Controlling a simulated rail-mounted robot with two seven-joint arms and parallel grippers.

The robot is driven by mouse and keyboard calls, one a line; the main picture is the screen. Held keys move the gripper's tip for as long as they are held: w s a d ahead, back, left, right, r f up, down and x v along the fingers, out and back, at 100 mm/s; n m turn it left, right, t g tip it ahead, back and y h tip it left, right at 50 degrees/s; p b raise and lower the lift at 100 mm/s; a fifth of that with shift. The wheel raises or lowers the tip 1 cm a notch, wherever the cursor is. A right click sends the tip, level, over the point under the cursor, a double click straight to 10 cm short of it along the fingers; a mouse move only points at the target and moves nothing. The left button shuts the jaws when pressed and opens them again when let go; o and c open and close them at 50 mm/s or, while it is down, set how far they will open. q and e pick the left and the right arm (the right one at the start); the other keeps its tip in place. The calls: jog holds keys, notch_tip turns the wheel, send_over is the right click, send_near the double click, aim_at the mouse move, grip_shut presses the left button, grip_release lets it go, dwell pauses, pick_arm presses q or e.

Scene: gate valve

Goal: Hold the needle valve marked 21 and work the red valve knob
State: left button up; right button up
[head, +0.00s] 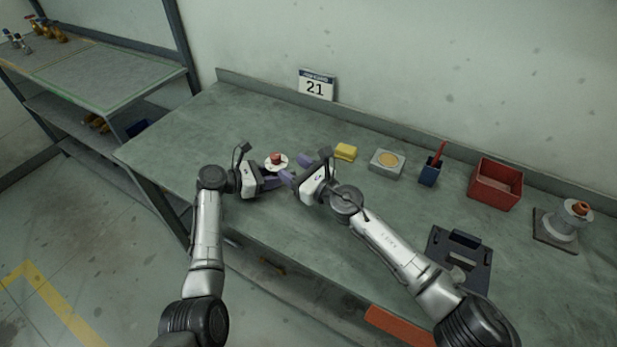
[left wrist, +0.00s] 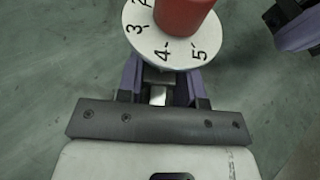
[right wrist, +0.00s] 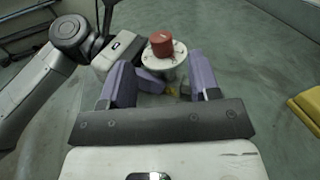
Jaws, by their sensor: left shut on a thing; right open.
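The needle valve has a red knob (head: 276,157) over a white numbered dial (head: 283,164). In the left wrist view the red knob (left wrist: 184,12) rises above the dial (left wrist: 172,52), where 3, 4 and 5 can be read. My left gripper (left wrist: 160,88) is shut on the valve's body below the dial, which mostly hides it. My right gripper (right wrist: 155,80) is open, its purple fingers apart. In the right wrist view the red knob (right wrist: 161,43) and dial (right wrist: 165,55) lie beyond the fingers, not between them. A card marked 21 (head: 315,88) stands against the wall.
On the bench (head: 200,130) are a yellow sponge (head: 346,151), a grey box with a round yellow top (head: 387,162), a blue holder with a red item (head: 429,173), a red bin (head: 495,186), a cone-shaped fixture (head: 562,225) and a dark tray (head: 459,262). The bench's left part is clear.

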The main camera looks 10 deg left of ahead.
jog(key=shift+v, duration=2.3)
